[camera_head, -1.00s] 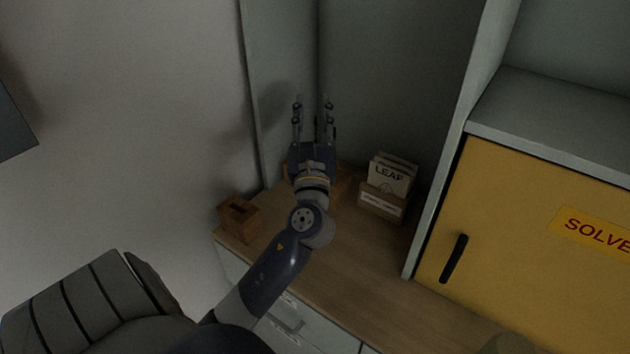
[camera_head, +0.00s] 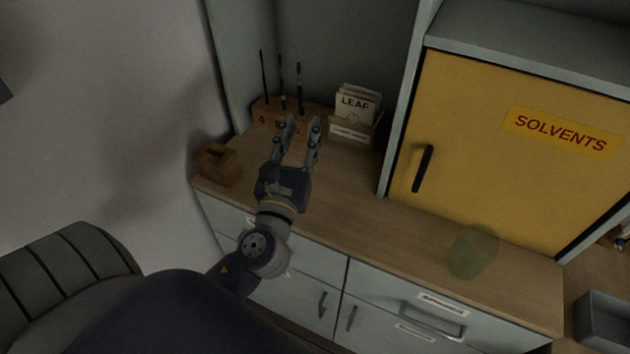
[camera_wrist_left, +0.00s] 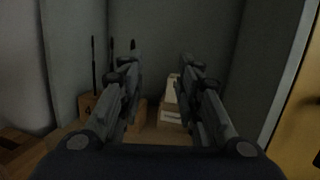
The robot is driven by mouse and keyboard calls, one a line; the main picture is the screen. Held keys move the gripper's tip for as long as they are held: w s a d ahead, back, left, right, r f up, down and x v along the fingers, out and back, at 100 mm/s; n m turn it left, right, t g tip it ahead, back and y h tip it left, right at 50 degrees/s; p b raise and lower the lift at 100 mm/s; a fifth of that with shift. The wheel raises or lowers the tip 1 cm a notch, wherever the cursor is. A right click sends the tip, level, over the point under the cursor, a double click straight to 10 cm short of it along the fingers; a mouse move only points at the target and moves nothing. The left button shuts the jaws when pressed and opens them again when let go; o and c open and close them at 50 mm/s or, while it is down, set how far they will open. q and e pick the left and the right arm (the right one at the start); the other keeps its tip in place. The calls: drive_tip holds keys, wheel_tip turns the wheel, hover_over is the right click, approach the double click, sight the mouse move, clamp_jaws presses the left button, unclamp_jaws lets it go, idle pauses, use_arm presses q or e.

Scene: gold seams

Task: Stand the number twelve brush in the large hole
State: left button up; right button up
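Three thin dark brushes stand upright in a wooden block (camera_head: 266,117) at the back left of the counter; the middle brush (camera_head: 282,85) is one of them. The block's front has markings; a 4 is legible, the rest is partly behind my gripper. I cannot tell which hole is the large one. The block also shows in the left wrist view (camera_wrist_left: 88,104), behind the left finger. My left gripper (camera_head: 300,122) is open and empty, in front of the block and to its right. My right gripper is not in view.
A small wooden box (camera_head: 218,163) with an opening sits at the counter's left end. A LEAF card holder (camera_head: 352,130) stands right of the block. A yellow SOLVENTS cabinet (camera_head: 500,150) and a translucent green cup (camera_head: 472,252) are to the right. The middle counter (camera_head: 375,215) is clear.

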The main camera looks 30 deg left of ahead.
use_arm(q)
drive_tip(key=s+d+f+m+h, duration=0.2)
drive_tip(key=s+d+f+h, duration=0.2)
drive_tip(key=d+f, duration=0.1)
drive_tip(key=shift+s+d+b, duration=0.3)
drive_tip(key=shift+s+d, duration=0.1)
drive_tip(key=shift+d, duration=0.4)
drive_tip(key=shift+f, duration=0.15)
idle(0.3)
